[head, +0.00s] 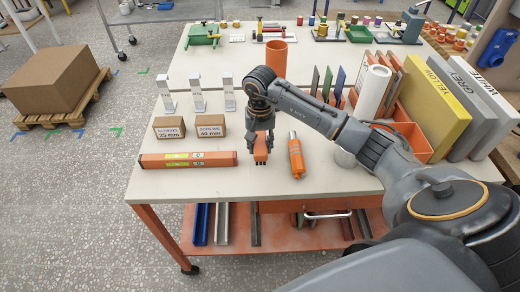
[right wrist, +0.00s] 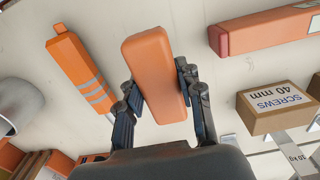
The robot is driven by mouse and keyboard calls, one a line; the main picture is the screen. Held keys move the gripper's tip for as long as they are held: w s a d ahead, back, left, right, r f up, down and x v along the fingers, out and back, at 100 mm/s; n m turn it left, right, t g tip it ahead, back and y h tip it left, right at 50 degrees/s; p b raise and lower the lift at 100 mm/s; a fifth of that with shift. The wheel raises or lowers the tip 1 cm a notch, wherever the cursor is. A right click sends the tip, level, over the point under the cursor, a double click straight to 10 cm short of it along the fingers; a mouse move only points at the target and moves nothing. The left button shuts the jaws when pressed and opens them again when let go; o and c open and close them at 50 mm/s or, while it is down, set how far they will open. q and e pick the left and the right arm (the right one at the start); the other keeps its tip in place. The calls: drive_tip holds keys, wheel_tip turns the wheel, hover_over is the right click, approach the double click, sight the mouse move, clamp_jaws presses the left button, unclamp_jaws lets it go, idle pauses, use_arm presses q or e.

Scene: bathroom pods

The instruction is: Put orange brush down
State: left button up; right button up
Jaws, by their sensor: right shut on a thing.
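The orange brush (right wrist: 155,70) is between the two fingers of my right gripper (right wrist: 160,92), which is shut on it. In the head view the right gripper (head: 261,145) points down over the front part of the white tabletop (head: 220,181). There the brush (head: 261,157) shows only as a small orange piece below the fingers; the rest is hidden. I cannot tell whether the brush touches the tabletop. My left gripper is not in view.
An orange tool with pale bands (head: 296,157) lies close right of the gripper. An orange spirit level (head: 188,160) lies to the left, with screw boxes (head: 210,127) behind it. An orange cylinder (head: 276,58) stands farther back. Some tabletop around the gripper is bare.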

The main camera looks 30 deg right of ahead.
wheel_tip(320, 180, down, 2)
drive_tip(key=shift+f+p, duration=0.15)
drive_tip(key=shift+p, duration=0.65)
drive_tip(key=shift+f, duration=0.55)
drive_tip(key=o, duration=1.2)
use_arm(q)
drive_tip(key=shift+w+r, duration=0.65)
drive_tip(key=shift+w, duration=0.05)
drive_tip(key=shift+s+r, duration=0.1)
use_arm(e)
drive_tip(key=shift+r, duration=0.1)
